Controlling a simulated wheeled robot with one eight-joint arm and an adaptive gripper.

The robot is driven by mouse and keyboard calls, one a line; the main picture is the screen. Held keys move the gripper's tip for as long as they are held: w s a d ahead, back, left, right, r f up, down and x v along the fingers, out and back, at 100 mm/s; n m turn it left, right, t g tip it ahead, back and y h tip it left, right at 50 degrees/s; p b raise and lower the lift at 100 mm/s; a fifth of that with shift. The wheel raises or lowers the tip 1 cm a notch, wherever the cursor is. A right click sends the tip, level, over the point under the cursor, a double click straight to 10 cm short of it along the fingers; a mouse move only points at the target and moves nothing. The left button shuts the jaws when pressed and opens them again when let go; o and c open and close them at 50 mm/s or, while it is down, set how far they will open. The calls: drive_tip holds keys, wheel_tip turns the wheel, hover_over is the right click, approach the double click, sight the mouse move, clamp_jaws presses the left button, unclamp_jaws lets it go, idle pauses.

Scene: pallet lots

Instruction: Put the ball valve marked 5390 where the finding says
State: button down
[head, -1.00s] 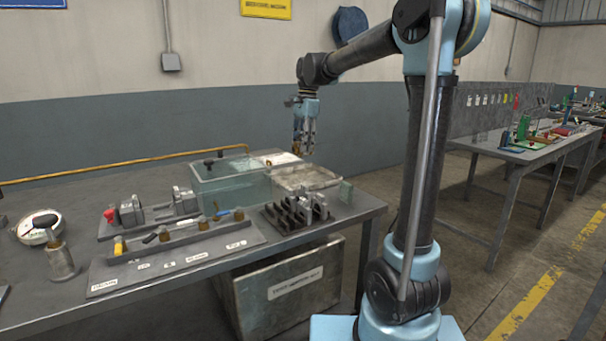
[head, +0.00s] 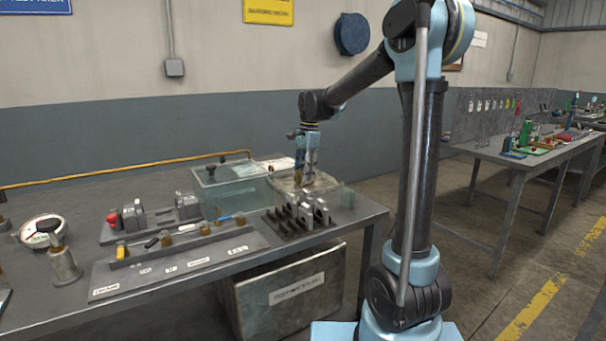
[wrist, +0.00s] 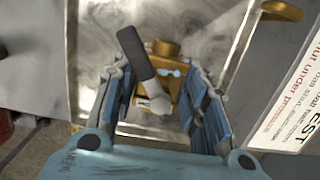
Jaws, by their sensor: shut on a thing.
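My gripper (head: 304,176) hangs low over the shallow metal tray (head: 338,185) at the back right of the bench. In the wrist view my gripper (wrist: 165,100) is shut on a brass ball valve (wrist: 166,49) with a dark lever handle (wrist: 135,52). The tray (wrist: 90,50) spreads beneath it, with a cloudy grey floor. I cannot tell whether the valve touches the floor. No number is readable on the valve. A strip board (head: 195,262) with several labelled places lies at the front of the bench, with small fittings along it.
A clear-walled tank (head: 243,193) stands left of the tray. A dark slotted rack (head: 290,222) is in front. A clamp fixture (head: 150,217) and a gauge (head: 40,229) are farther left. A printed sheet (wrist: 292,95) lies beside the tray. A labelled bin (head: 285,292) stands below the bench.

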drive_tip(key=c, duration=1)
unclamp_jaws()
drive_tip(key=shift+o, duration=0.2)
wheel_tip(320, 180, up, 12)
drive_tip(key=d, duration=0.1)
drive_tip(key=shift+w+d, duration=0.15)
drive_tip(key=shift+w, duration=0.2)
